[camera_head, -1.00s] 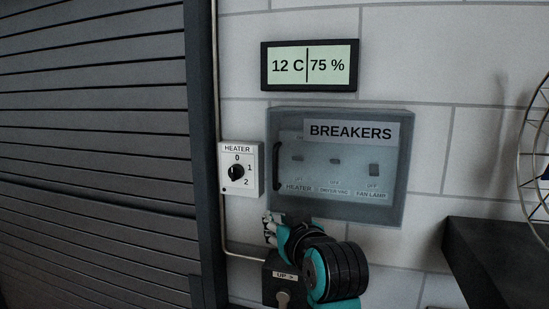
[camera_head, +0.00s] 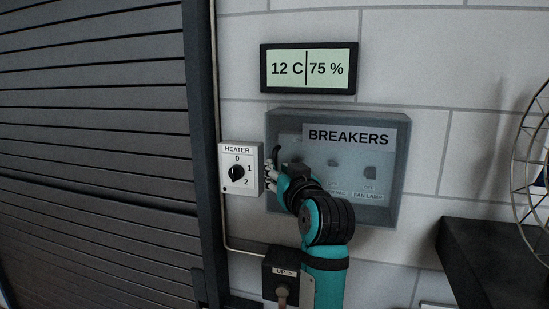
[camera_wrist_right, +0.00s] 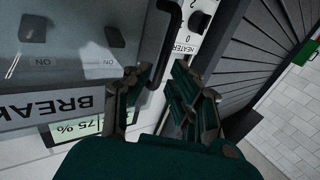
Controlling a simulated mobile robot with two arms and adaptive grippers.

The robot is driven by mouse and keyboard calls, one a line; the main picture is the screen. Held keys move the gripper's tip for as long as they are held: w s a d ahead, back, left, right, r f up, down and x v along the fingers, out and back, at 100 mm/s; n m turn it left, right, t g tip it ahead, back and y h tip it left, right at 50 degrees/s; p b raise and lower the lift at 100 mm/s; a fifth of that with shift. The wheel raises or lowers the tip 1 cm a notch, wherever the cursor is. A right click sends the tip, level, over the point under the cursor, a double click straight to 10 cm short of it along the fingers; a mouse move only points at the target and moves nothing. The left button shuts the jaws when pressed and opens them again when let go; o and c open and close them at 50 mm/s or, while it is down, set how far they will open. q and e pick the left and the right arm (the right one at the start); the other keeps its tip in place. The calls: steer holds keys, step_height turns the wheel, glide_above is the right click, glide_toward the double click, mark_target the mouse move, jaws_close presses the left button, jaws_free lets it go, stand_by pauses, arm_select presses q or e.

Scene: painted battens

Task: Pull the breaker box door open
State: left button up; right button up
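The breaker box (camera_head: 390,215) is a grey box on the wall with a translucent door (camera_head: 345,145) labelled BREAKERS, which looks closed. Its black bar handle (camera_head: 276,152) runs down the door's left edge; its lower part is hidden behind my right gripper (camera_head: 271,174) in the head view. In the right wrist view the handle (camera_wrist_right: 172,30) reaches down toward the gap between the fingers of my right gripper (camera_wrist_right: 162,72). The fingers are apart, one on each side of the handle's end; I cannot tell whether they touch it. My left gripper is not in view.
A heater dial box (camera_head: 239,168) sits close left of the handle. A display (camera_head: 309,68) hangs above the breaker box, and a small UP switch box (camera_head: 278,270) below it. A dark shelf (camera_head: 485,255) and a wire fan (camera_head: 535,150) are at right; a slatted shutter (camera_head: 95,150) is at left.

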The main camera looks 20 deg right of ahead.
steer(key=shift+w+p, duration=0.5)
steer(key=shift+w, duration=1.5)
jaws_close()
